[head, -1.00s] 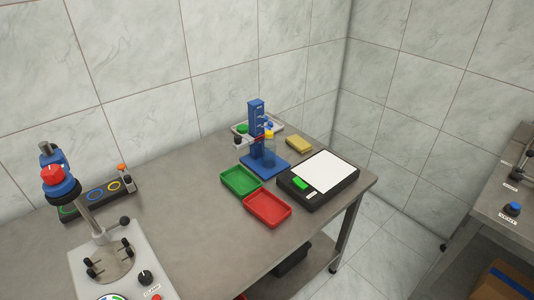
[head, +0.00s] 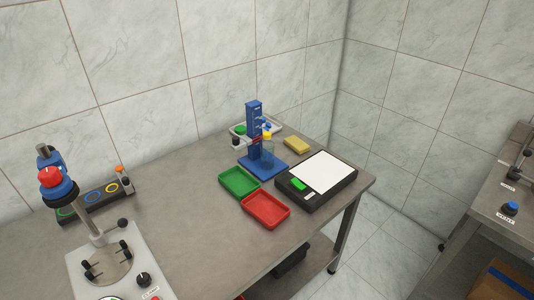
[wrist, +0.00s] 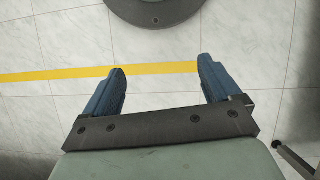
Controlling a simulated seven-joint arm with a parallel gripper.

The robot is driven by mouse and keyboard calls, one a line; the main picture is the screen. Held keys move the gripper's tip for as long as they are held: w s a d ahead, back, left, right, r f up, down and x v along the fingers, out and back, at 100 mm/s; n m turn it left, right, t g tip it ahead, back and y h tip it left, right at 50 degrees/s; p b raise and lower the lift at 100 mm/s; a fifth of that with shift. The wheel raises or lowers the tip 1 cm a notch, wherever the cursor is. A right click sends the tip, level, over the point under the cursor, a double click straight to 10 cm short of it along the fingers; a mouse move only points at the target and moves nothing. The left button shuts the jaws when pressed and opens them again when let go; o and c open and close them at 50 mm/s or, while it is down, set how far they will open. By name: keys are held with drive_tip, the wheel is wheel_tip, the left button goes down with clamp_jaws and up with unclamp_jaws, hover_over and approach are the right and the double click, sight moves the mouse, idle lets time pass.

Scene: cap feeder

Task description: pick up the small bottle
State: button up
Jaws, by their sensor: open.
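A small clear bottle with a yellow top (head: 267,145) appears upright at the blue stand (head: 262,165) on the table in the head view. Another small bottle-like thing with an orange top (head: 120,173) is at the right end of the dark rack with coloured rings (head: 90,203); it is too small to tell exactly what it is. My gripper (wrist: 161,71) shows only in the wrist view, with its blue fingers wide apart and nothing between them. It is over the tiled floor, away from these bottles.
A green tray (head: 239,181), red tray (head: 265,211) and black scale (head: 317,181) stand near the blue stand. A yellow block (head: 297,145) lies behind. A grey device with knobs (head: 113,272) is front left. The table middle is clear. A second table (head: 500,217) stands right.

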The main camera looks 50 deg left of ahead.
drive_tip(key=w+a+r+n+t, duration=0.1)
drive_tip(key=w+a+r+t, duration=0.1)
drive_tip(key=w+a+r, duration=0.7)
drive_tip(key=w+a+r+n+t, duration=0.2)
drive_tip(key=w+a, duration=0.5)
drive_tip(key=w, duration=0.5)
drive_tip(key=w+a+r+n+t+y, duration=0.1)
drive_tip(key=w+a+r, duration=0.2)
drive_tip(key=a+r, duration=0.65)
drive_tip(key=w+a+r+n+t, duration=0.1)
drive_tip(key=w+a+r, duration=0.3)
drive_tip(key=a+r, duration=0.55)
drive_tip(key=w+a+r+n+t+y, duration=0.1)
drive_tip(key=w+a+r, duration=0.2)
drive_tip(key=a+r, duration=0.65)
drive_tip(key=n+y, duration=0.3)
drive_tip(key=n, duration=0.2)
approach(269, 141)
drive_tip(key=x, duration=0.7)
drive_tip(key=shift+w+a+f, duration=0.15)
drive_tip(key=shift+f, duration=0.1)
drive_tip(key=x, duration=0.4)
drive_tip(key=shift+a, duration=0.35)
drive_tip(key=shift+a+f, duration=0.15)
drive_tip(key=shift+f, duration=0.35)
